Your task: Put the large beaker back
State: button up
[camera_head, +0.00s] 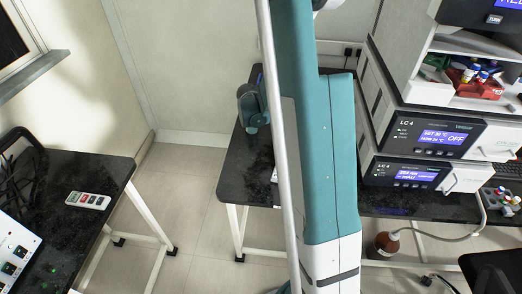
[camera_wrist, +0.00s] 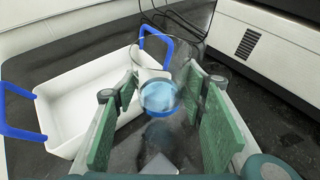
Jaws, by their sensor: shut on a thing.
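The large beaker (camera_wrist: 160,97) is clear glass with a blue area at its lower part. It shows in the middle of the wrist view, between the green pads of my gripper (camera_wrist: 163,105). My gripper is shut on it, with pads on its left and right sides. The beaker's outline is faint, and I cannot tell whether its base touches the dark surface below. In the head view my arm covers the middle, and I cannot make out the beaker there.
A white tray (camera_wrist: 82,100) with blue handles lies on the dark bench, left of the beaker. A light instrument housing (camera_wrist: 268,50) with vents stands at the right. In the head view, stacked LC 4 units (camera_head: 425,140) stand right of my arm, and a brown bottle (camera_head: 383,246) is below the bench.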

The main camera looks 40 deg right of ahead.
jog(key=s+a+r+p, duration=0.1)
jog(key=s+a, duration=0.2)
jog(key=a, duration=0.7)
jog(key=s+a+r+p, duration=0.1)
jog(key=s+a, duration=0.2)
jog(key=a, duration=0.7)
jog(key=s+a+r+p, duration=0.1)
jog(key=s+a, duration=0.2)
jog(key=a, duration=0.8)
jog(key=shift+s+m+g, duration=0.2)
jog(key=shift+m+g, duration=0.2)
jog(key=shift+f, duration=0.1)
jog(key=shift+f+b, duration=0.95)
jog(key=shift+f, duration=2.15)
jog(key=shift+f+b, duration=0.65)
jog(key=shift+f, duration=1.2)
jog(key=shift+f, duration=0.15)
jog(key=o, duration=1)
